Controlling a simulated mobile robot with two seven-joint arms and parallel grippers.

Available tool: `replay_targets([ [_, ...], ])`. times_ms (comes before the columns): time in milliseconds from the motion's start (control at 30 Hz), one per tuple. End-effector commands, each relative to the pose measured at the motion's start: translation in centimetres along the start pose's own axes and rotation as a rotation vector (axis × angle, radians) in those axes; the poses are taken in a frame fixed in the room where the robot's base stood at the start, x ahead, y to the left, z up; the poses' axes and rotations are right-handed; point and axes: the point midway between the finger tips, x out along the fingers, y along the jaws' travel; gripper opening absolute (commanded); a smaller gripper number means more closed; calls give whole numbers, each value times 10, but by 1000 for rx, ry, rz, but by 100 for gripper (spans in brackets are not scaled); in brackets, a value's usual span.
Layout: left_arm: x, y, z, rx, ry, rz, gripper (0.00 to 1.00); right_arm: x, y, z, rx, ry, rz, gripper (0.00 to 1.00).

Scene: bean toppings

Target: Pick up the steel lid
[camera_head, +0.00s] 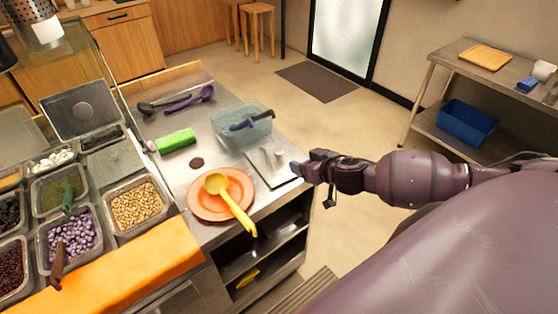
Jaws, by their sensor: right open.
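The steel lid (262,172) is a flat, shiny metal sheet with a small raised handle, lying on the counter near its right edge. My right gripper (297,170) comes in from the right and is at the lid's right side, close to its handle. Its jaws are open and nothing shows between them. Whether the fingers touch the lid cannot be told from this angle. My left gripper is not in view.
Left of the lid, an orange plate (205,209) holds a yellow ladle (232,203). A clear bin (229,133) with a dark-handled tool stands behind the lid. A green sponge (176,141) and topping containers (137,206) are farther left.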

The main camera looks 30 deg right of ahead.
Motion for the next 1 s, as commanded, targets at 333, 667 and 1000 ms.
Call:
replay_targets([
  [333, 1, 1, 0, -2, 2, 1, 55, 35, 3, -4, 3, 5, 4, 65],
  [667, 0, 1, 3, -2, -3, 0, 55, 58, 2, -3, 3, 3, 4, 65],
  [1000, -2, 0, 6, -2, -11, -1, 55, 91, -5, -3, 2, 4, 4, 65],
])
